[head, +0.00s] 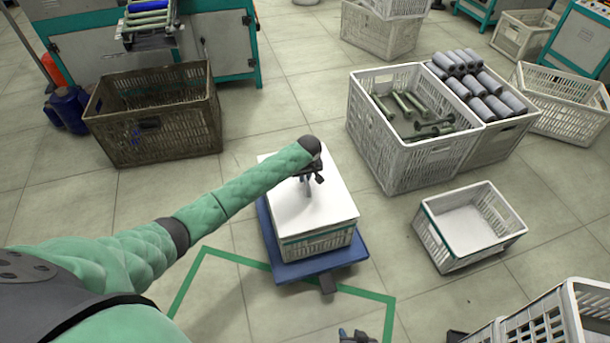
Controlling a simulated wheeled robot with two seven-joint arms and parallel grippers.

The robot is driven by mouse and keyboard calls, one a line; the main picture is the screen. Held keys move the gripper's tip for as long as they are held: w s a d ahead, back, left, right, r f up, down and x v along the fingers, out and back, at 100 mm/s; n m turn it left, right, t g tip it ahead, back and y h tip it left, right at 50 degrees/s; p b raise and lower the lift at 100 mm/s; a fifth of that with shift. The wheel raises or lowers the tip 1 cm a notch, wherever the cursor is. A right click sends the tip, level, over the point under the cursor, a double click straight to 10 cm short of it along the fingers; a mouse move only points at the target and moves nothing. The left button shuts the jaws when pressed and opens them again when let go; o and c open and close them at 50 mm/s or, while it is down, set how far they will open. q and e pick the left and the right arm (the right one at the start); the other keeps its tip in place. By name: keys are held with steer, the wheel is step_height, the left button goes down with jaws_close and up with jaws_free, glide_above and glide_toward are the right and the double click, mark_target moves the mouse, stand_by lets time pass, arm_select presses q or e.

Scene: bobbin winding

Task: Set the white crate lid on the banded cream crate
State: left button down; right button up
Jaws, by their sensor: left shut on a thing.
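The white crate lid (325,215) lies flat over the banded cream crate (318,243), covering its top. A green band shows on the crate's front wall just under the lid's edge. I cannot tell whether the lid is fully seated. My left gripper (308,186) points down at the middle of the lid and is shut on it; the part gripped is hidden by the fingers. My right gripper (357,337) shows only in part at the bottom edge, away from the crate, and its jaws cannot be made out.
A small open crate (450,262) stands to the right. Larger crates with bobbins (403,160) stand behind it. A brown crate (160,138) is at the back left. Floor between is clear.

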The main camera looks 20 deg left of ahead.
arm_select(q)
steer(key=shift+f, duration=1.25)
arm_select(e)
steer(key=shift+s+f, duration=0.1)
steer(key=shift+f, duration=0.05)
steer(key=shift+s, duration=0.1)
arm_select(q)
steer(key=c, duration=1.3)
jaws_free()
steer(key=shift+c, duration=0.2)
arm_select(e)
steer(key=shift+w, duration=0.25)
steer(key=shift+w, duration=0.3)
